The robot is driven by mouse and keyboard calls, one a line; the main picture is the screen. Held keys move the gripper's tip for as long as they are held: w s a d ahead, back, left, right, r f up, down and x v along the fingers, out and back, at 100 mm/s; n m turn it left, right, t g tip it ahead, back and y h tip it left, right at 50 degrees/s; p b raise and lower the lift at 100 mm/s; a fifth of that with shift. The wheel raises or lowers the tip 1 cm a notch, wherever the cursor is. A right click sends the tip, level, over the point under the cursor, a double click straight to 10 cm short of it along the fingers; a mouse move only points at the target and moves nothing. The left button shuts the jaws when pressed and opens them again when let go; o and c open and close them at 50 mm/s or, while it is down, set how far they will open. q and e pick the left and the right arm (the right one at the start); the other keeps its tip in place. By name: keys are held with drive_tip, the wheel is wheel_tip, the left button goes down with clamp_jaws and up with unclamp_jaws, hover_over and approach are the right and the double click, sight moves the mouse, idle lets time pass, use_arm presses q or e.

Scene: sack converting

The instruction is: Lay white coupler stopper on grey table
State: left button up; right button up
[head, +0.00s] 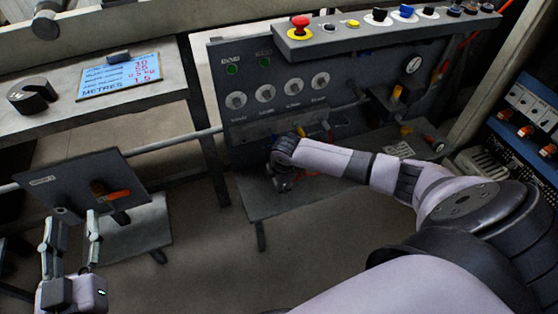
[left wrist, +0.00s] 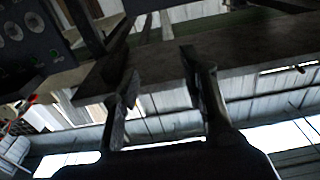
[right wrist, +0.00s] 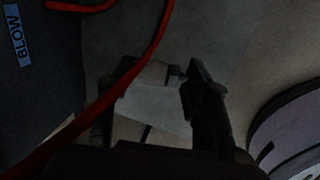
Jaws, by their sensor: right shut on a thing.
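My right gripper (head: 284,182) is low in front of the dark control panel, mostly hidden by its own wrist in the head view. In the right wrist view, my right gripper (right wrist: 162,80) is shut on a pale white piece (right wrist: 155,108), which looks like the white coupler stopper. Its full shape is dim and partly hidden by the fingers. My left gripper (head: 71,222) is open and empty at the lower left; its spread fingers also show in the left wrist view (left wrist: 160,72). The grey table (head: 160,98) stands at the upper left.
A blue sign (head: 108,83) and a black round object (head: 30,96) lie on the table. A red hose (right wrist: 118,95) crosses beside my right gripper. The control panel (head: 245,100) has dials and a red button (head: 299,25). A plate with an orange handle (head: 118,195) stands near my left gripper.

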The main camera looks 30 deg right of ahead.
drive_tip(key=shift+f, duration=0.2)
drive_tip(key=shift+f+b, duration=0.55)
drive_tip(key=shift+b, duration=0.35)
use_arm(q)
drive_tip(key=s+r+t+h, duration=0.2)
drive_tip(key=r+t, duration=0.4)
drive_tip(key=r, duration=0.4)
drive_tip(key=shift+s+d+t, duration=0.25)
drive_tip(key=shift+s+t, duration=0.15)
drive_tip(key=shift+s, duration=0.35)
use_arm(e)
drive_tip(key=shift+f, duration=0.2)
drive_tip(key=o, duration=1.2)
